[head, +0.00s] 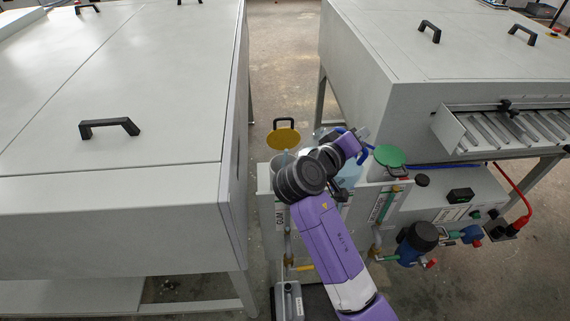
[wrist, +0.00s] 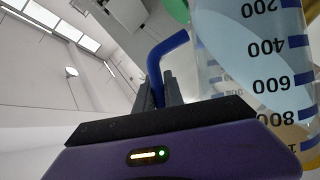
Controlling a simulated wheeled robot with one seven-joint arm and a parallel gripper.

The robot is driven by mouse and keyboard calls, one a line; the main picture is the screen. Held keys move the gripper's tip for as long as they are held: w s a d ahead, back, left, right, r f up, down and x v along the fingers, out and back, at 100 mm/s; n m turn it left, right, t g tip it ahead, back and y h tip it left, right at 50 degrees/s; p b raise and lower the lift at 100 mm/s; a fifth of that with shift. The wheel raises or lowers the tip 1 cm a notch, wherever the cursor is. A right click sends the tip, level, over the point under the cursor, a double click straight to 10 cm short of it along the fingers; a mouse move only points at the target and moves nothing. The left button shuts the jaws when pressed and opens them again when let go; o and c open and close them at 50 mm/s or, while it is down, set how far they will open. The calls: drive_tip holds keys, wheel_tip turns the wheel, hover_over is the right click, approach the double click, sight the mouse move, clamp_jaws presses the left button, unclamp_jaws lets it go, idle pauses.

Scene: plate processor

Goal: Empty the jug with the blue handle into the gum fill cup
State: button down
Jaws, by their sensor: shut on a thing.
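The clear jug (head: 348,174) with a blue handle is partly hidden behind my gripper (head: 361,133) in the head view. My gripper is shut on the blue handle (wrist: 156,62), as the wrist view shows at its dark fingers (wrist: 160,90). The jug's clear wall (wrist: 255,70) fills the right of the wrist view, its printed marks upside down there. Pale blue shows in the jug; I cannot tell its level. The gum fill cup (head: 281,160) is at the left of the tank unit, above a GUM label, left of my gripper and partly hidden by my wrist. A yellow lid (head: 283,138) stands behind it.
A green lid (head: 389,155) is to the right on the tank unit (head: 265,182). Large grey machines stand at left (head: 110,70) and right (head: 450,60), with a floor gap between. Valves and a pump (head: 416,240) stick out at the unit's front right.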

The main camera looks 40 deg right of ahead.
drive_tip(key=shift+w+a+r+n+h+p, duration=0.15)
drive_tip(key=shift+w+a+r+n+h, duration=0.1)
drive_tip(key=shift+w+n, duration=0.25)
drive_tip(key=shift+w+a+r+n+h+p, duration=0.1)
drive_tip(key=shift+w+a+r+n+h, duration=0.1)
drive_tip(key=shift+w+a+n, duration=0.2)
drive_tip(key=shift+w+a+r+n+h+p, duration=0.2)
drive_tip(key=shift+w+n, duration=0.2)
drive_tip(key=shift+w, duration=0.15)
idle(1.9)
